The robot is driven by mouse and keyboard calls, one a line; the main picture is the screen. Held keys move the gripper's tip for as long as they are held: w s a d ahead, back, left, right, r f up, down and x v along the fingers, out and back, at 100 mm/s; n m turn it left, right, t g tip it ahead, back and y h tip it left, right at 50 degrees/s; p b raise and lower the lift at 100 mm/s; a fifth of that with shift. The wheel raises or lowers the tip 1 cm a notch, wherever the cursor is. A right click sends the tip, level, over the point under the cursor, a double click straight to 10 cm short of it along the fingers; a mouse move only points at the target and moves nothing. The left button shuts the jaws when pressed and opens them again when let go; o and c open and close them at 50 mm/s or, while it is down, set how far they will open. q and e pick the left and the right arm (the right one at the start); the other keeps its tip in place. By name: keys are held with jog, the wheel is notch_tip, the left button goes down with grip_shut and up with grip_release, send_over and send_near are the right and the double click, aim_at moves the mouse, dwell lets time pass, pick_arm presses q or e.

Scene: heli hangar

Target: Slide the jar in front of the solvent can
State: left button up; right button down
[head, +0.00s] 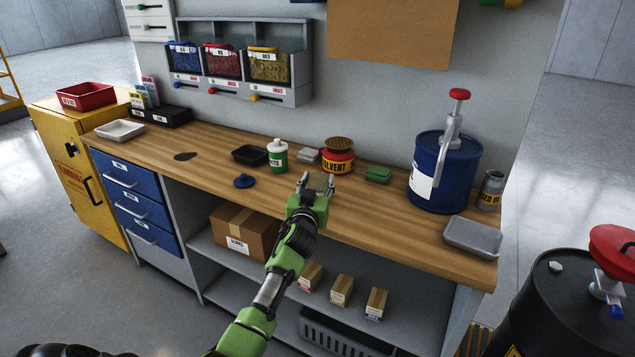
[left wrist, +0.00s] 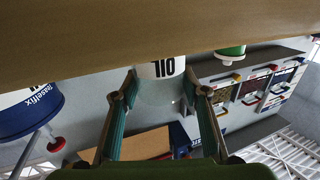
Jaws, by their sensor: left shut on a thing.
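In the head view, a green and white jar (head: 278,158) stands on the workbench, left of the red and yellow solvent can (head: 338,161), which has a brown perforated lid. My left gripper (head: 317,182) is in front of the solvent can, above the bench's front part. In the left wrist view, which looks upside down, a white cylinder with dark lettering (left wrist: 163,68) shows between my finger ends, and a green and white container (left wrist: 230,51) is to the right. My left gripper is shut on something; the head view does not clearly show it. My right gripper is not in view.
A blue pump drum (head: 440,170), a small grey can (head: 491,188) and a grey tray (head: 473,237) are on the right. Green pads (head: 378,175) lie right of the solvent can.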

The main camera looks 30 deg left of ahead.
pick_arm(q)
jog(key=o, duration=1.4)
jog(key=shift+c, duration=0.2)
jog(key=v, duration=1.2)
